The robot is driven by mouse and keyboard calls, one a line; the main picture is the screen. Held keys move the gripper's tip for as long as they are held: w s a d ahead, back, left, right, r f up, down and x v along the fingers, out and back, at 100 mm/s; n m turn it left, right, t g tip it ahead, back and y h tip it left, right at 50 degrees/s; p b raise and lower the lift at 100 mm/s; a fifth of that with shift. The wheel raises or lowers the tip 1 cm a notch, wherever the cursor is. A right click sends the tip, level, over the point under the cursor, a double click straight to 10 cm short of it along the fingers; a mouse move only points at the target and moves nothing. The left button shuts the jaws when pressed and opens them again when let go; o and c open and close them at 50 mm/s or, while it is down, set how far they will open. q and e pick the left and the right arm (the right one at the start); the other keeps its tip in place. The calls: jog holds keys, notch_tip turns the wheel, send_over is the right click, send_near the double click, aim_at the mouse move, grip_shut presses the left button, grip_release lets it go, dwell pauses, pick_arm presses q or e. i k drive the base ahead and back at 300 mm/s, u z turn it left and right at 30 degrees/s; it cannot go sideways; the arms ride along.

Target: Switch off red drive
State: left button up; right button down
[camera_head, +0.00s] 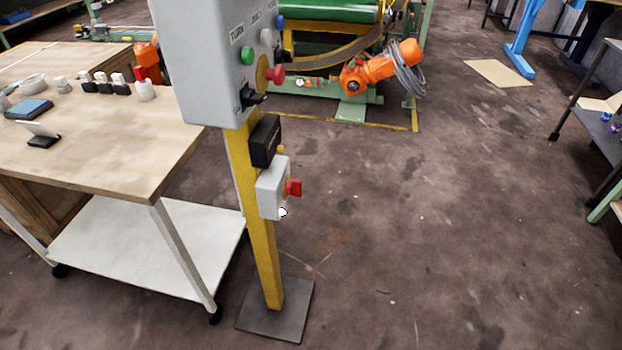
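A yellow post (257,215) on a dark square base plate (277,318) stands in the middle of the view. It carries a large grey control box (203,75) with green, white, blue and red buttons and a black switch (251,96) on its right-hand face. Below are a small black box (265,141) and a small light-grey box (271,188). A red knob (293,187) sticks out of the small light-grey box, with a white round part (282,212) beneath it. No label reading "drive" is legible. Neither of my grippers shows.
A wooden-topped workbench (110,150) with a white lower shelf (150,250) stands close left of the post. A green machine with an orange motor (381,67) is behind. The floor right of the post is clear; shelving (600,130) stands at the right edge.

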aim_at(294, 187)
jog(key=z, duration=0.15)
jog(key=i, duration=1.15)
jog(key=u, duration=0.25)
